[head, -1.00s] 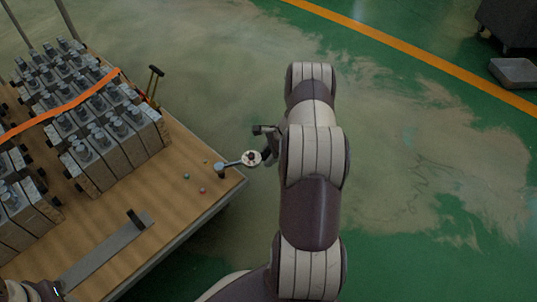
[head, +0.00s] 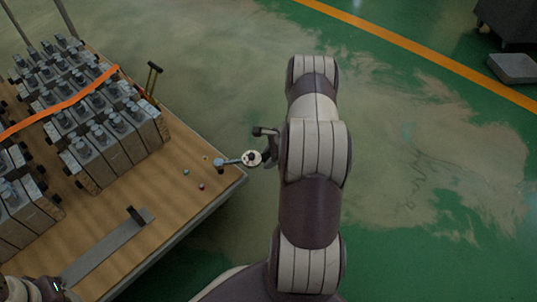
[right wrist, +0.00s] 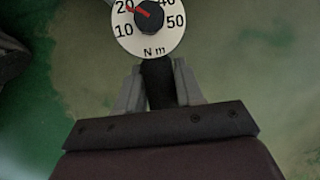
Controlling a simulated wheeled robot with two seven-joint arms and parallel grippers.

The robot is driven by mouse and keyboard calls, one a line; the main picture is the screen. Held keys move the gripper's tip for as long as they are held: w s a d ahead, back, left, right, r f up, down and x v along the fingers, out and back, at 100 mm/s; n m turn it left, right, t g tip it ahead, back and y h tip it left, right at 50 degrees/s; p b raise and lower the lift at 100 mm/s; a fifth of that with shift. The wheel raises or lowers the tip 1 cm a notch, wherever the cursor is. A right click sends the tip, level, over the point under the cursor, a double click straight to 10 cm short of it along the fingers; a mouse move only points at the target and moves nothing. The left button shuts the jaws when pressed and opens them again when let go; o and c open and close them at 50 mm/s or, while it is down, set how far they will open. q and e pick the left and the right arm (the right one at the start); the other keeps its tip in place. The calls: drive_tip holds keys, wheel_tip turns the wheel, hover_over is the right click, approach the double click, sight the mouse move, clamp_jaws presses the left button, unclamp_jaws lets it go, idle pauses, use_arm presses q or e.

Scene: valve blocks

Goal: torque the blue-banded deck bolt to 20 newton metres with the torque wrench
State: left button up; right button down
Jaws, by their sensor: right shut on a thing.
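My right gripper (head: 267,148) is shut on the dark handle of the torque wrench (head: 238,161), just off the deck's right corner. Its round white dial (head: 251,158) sits close to the fingers. In the right wrist view the dial (right wrist: 148,42) is marked in N m, and its red needle points near 20. The wrench head (head: 219,164) is over the corner of the wooden deck (head: 165,190) and hides what is under it, so I cannot see a blue band there. Small coloured bolts, one greenish (head: 186,171) and one reddish (head: 201,186), stand nearby.
Rows of metal valve blocks (head: 100,140) with an orange strap (head: 62,105) fill the deck's left part. A grey flat bar (head: 105,250) with a dark upright end lies at the front. Open floor (head: 420,170) is to the right.

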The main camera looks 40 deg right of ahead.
idle(0.3)
drive_tip(key=shift+s+a+m+h+b, duration=0.4)
drive_tip(key=shift+s+a+m+b, duration=0.35)
drive_tip(key=shift+s+m, duration=0.2)
drive_tip(key=shift+a, duration=0.1)
drive_tip(key=shift+s+a+m+t+h+b, duration=0.3)
drive_tip(key=shift+s+a+m+b, duration=0.6)
drive_tip(key=shift+b, duration=0.35)
